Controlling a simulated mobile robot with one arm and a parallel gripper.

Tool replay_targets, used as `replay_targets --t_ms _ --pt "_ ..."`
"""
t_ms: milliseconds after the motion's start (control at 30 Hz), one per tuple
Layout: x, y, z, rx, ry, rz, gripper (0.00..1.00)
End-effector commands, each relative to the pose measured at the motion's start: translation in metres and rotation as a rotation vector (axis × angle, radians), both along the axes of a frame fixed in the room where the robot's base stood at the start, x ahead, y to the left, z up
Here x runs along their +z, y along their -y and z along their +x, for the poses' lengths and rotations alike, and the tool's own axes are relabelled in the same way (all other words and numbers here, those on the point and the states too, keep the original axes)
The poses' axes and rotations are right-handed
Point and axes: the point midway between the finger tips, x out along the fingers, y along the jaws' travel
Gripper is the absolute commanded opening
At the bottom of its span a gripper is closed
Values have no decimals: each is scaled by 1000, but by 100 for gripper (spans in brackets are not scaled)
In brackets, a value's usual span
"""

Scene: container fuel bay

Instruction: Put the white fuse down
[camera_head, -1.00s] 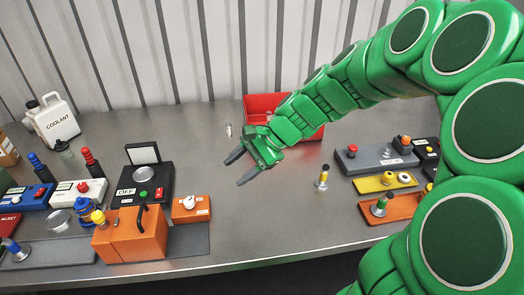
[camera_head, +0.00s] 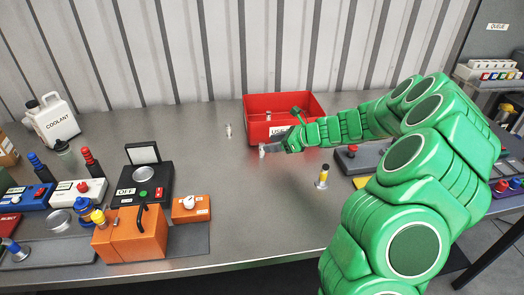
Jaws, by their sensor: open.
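My gripper (camera_head: 268,149) is open, low over the table in front of the red bin (camera_head: 264,139). A small white fuse-like piece (camera_head: 262,151) is at its fingertips, by the bin's front left. I cannot tell whether it touches a finger or stands on the table. Another small pale, upright piece (camera_head: 228,131) stands alone on the table left of the bin. A further small pale piece (camera_head: 268,116) shows inside the bin.
A yellow-topped metal piece (camera_head: 322,177) stands on the table right of and nearer than my gripper. An orange box with a white knob (camera_head: 190,208) and a black device with a raised lid (camera_head: 143,185) are at left. The middle table is clear.

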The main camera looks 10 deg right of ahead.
Motion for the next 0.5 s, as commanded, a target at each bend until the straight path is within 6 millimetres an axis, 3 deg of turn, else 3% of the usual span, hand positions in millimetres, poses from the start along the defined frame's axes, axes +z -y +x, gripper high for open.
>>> replay_targets --t_ms 500 --pt "-19 -20 17 -12 -10 5 54"
